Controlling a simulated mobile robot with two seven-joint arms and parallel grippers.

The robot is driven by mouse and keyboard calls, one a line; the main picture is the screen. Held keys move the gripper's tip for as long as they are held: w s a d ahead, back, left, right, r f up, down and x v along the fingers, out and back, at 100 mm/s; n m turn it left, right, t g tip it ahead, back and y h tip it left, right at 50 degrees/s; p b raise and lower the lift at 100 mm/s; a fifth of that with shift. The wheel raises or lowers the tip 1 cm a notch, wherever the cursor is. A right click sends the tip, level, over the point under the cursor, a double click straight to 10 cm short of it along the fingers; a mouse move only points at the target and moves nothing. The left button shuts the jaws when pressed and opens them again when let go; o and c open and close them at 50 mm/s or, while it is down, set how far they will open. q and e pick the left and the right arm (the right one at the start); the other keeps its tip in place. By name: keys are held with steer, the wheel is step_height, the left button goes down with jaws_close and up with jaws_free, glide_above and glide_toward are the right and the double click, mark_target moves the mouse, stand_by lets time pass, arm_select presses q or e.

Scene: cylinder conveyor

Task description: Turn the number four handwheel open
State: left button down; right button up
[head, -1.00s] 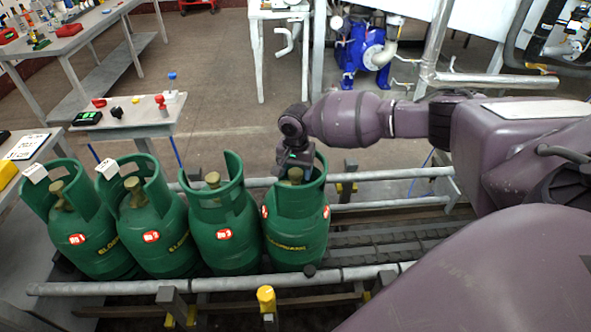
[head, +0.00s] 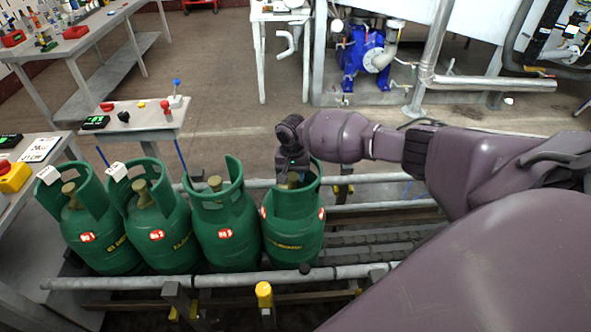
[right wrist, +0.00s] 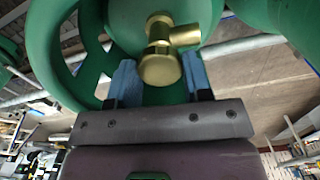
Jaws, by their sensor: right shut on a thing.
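The fourth green gas cylinder (head: 292,235) stands upright at the right end of a row of green cylinders. Its red labels show only at its sides, so I cannot read a number. Its brass valve top (right wrist: 160,63) shows close up in the right wrist view. My right gripper (head: 291,172) reaches inside the cylinder's collar, and my wrist hides most of the valve in the head view. In the right wrist view its blue-padded fingers (right wrist: 160,78) stand on both sides of the brass top and are shut on it. My left gripper is not in view.
Cylinders No 1 (head: 95,237), No 2 (head: 158,235) and No 3 (head: 226,228) stand close to the left. A metal rail (head: 220,280) runs in front. The rollers (head: 375,238) to the right are bare. A small table (head: 140,118) stands behind.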

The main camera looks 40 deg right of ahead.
steer(key=shift+a+r+n+p, duration=0.1)
steer(key=shift+r+n+p, duration=0.2)
steer(key=shift+n, duration=0.1)
steer(key=shift+f+n+p, duration=0.25)
steer(key=shift+n+p, duration=0.4)
steer(key=shift+n, duration=1.55)
steer(key=n, duration=0.3)
steer(key=shift+f+n+p, duration=0.1)
steer(key=shift+n+p, duration=0.2)
steer(key=n, duration=1.1)
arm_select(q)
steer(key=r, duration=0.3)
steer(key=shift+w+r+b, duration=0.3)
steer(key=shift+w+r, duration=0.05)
arm_select(e)
steer(key=shift+n, duration=0.6)
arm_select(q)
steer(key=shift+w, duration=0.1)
arm_select(e)
steer(key=shift+n, duration=0.3)
